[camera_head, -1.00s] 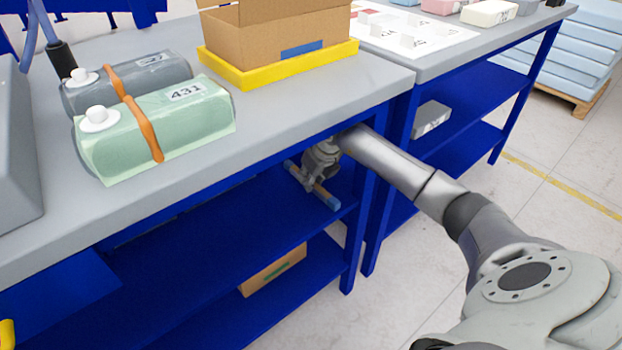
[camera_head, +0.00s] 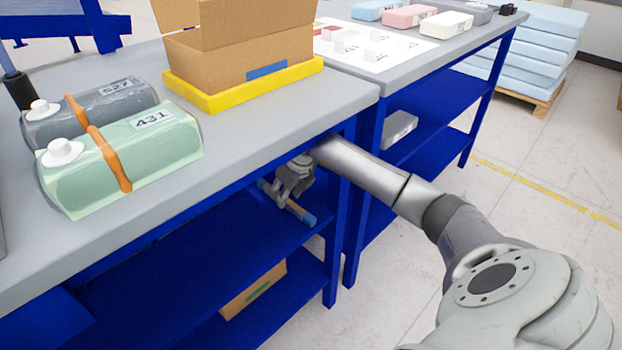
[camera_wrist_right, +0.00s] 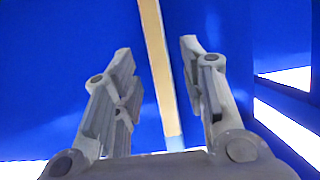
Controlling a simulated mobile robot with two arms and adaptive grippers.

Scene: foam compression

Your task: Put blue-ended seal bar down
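The blue-ended seal bar (camera_head: 297,209) is a thin tan bar with a light blue end, at the upper blue shelf under the near bench. In the right wrist view the bar (camera_wrist_right: 153,45) runs lengthwise between the fingers, with its pale blue end low in the picture. My right gripper (camera_head: 284,196) reaches under the benchtop to the bar. Its fingers (camera_wrist_right: 157,46) stand apart on either side of the bar, with a visible gap on both sides. Whether the bar rests fully on the shelf is hard to tell. My left gripper is not in view.
The grey benchtop (camera_head: 240,130) overhangs my right arm, and a blue bench leg (camera_head: 333,250) stands close by. A cardboard box (camera_head: 253,290) is on the lower shelf. On top are a green pack 431 (camera_head: 150,150), a grey pack 527 (camera_head: 95,108) and a yellow-rimmed tray (camera_head: 240,90).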

